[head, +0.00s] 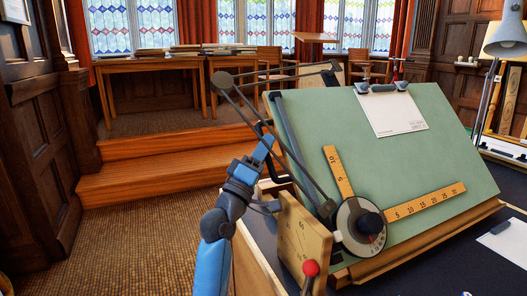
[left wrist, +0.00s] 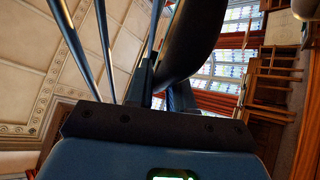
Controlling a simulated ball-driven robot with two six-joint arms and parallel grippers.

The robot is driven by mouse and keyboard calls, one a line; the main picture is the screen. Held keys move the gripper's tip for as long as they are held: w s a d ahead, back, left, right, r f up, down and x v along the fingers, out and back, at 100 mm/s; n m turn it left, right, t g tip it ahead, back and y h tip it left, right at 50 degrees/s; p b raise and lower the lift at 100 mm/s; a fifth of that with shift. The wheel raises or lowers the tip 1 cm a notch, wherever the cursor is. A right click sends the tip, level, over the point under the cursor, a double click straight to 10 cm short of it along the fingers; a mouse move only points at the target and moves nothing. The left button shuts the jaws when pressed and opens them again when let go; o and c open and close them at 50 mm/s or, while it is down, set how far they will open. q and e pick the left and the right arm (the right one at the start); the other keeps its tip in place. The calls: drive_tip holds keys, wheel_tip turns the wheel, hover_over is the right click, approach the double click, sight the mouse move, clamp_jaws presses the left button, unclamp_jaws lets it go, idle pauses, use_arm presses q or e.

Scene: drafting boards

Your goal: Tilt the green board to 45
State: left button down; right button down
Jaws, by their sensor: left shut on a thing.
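The green board (head: 440,135) stands tilted on its wooden base, its top edge away from me. A sheet of paper (head: 393,112) is clipped near its top. A drafting arm (head: 280,145) with two wooden rulers and a round dark-knobbed head (head: 361,226) lies over it. My left gripper (head: 267,141) is at the board's left side, shut on a black handle there. In the left wrist view the dark curved handle (left wrist: 193,42) lies between the fingers. A wooden angle plate (head: 302,237) and a red-knobbed lever (head: 311,269) are at the lower left; its reading is unclear.
A dark desk top (head: 405,272) surrounds the base, with a paper pad (head: 507,242) at right. A lamp (head: 503,42) stands at the far right. Wooden steps (head: 165,183) and tables (head: 155,67) are behind at left. The carpet left of my arm is clear.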

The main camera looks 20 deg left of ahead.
use_arm(q)
drive_tip(key=shift+f, duration=0.1)
drive_tip(key=c, duration=1.1)
unclamp_jaws()
drive_tip(key=v, duration=1.1)
drive_tip(key=shift+b, duration=0.35)
